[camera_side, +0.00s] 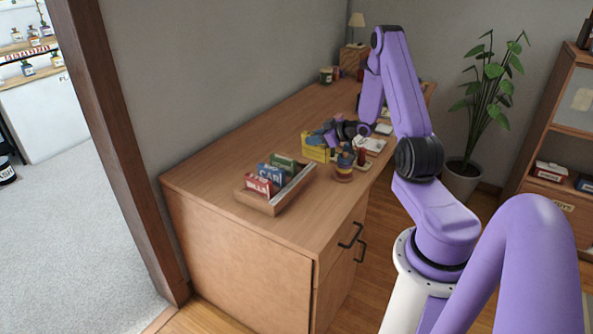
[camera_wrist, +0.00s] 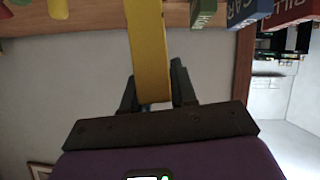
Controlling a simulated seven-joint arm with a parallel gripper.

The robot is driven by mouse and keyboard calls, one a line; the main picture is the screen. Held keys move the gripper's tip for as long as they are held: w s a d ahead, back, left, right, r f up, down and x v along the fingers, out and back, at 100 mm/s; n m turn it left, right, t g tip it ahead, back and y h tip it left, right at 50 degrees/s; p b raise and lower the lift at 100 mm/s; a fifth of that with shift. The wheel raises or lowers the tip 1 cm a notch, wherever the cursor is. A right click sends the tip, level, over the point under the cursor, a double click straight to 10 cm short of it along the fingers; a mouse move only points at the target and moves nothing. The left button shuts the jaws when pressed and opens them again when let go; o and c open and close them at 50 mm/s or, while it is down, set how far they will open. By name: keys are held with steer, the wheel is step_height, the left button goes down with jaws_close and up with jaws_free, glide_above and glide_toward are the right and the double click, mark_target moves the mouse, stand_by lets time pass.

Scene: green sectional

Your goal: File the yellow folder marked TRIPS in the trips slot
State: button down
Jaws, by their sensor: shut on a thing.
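The yellow folder (camera_side: 314,153) is upright above or on the desk, behind and to the right of the wooden sorter. My gripper (camera_side: 337,132) is shut on it; in the wrist view the folder (camera_wrist: 149,45) runs edge-on between the two dark fingers (camera_wrist: 153,88). Its marking cannot be read. The sorter (camera_side: 262,205) holds a red folder (camera_side: 257,185), a blue folder (camera_side: 270,173) and a green folder (camera_side: 283,162). Its right part looks empty of folders. The slot labels are not readable. In the wrist view the green (camera_wrist: 203,14), blue (camera_wrist: 243,11) and red (camera_wrist: 285,9) folders show at the top right.
A pencil cup or jar (camera_side: 343,170) stands close in front of the yellow folder. White papers (camera_side: 370,146) lie near the desk's right edge. The desk (camera_side: 222,165) behind the sorter is clear.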

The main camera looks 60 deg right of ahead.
steer(key=w+d+r, duration=0.1)
steer(key=w, duration=0.8)
steer(key=shift+m+y, duration=0.3)
steer(key=shift+y, duration=0.1)
steer(key=shift+w+d+f, duration=0.1)
steer(key=shift+w+f, duration=0.05)
steer(key=shift+f, duration=2.25)
steer(key=shift+w+f, duration=0.1)
steer(key=shift+f, duration=2.25)
steer(key=c, duration=0.9)
jaws_free()
steer(key=shift+f, duration=0.15)
